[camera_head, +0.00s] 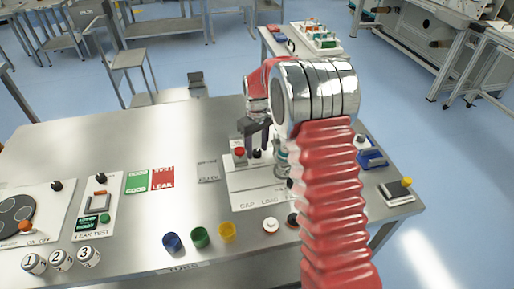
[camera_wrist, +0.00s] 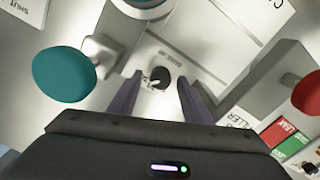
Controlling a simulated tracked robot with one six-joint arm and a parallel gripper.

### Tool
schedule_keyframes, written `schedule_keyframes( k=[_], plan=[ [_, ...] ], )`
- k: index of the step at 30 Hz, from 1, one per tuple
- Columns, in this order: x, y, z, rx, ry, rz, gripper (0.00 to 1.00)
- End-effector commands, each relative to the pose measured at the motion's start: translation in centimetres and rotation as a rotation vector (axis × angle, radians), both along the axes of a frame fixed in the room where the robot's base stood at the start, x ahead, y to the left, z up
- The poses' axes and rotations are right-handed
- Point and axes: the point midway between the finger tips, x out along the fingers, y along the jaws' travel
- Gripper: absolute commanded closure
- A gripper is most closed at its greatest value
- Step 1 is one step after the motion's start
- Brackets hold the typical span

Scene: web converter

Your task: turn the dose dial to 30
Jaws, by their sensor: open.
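In the wrist view a small round black dial (camera_wrist: 160,77) with a white pointer is set in a pale panel with printed marks. The marks are too small to read, so I cannot tell its setting. My gripper (camera_wrist: 161,90) is open, its two purple fingers on either side of the dial in the picture, with nothing between them. I cannot tell how far above the dial they are. In the head view my gripper (camera_head: 255,134) points down over the white filler-and-cap panel (camera_head: 245,182); my arm covers part of that panel.
A teal knob (camera_wrist: 63,75) on a post stands left of the fingers in the wrist view, and a red knob (camera_wrist: 308,95) on a grey block stands right.

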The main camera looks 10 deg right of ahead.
Motion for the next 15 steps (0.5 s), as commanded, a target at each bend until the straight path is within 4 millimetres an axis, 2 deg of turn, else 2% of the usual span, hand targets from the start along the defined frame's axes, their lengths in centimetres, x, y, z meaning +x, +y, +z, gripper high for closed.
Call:
schedule_keyframes(
  k=[8,15],
  plan=[
    [0.1,0.0,1.6,0.0,-0.002,0.0,0.56],
    [0.1,0.0,5.5,0.0,-0.004,0.0,0.56]
  ],
)
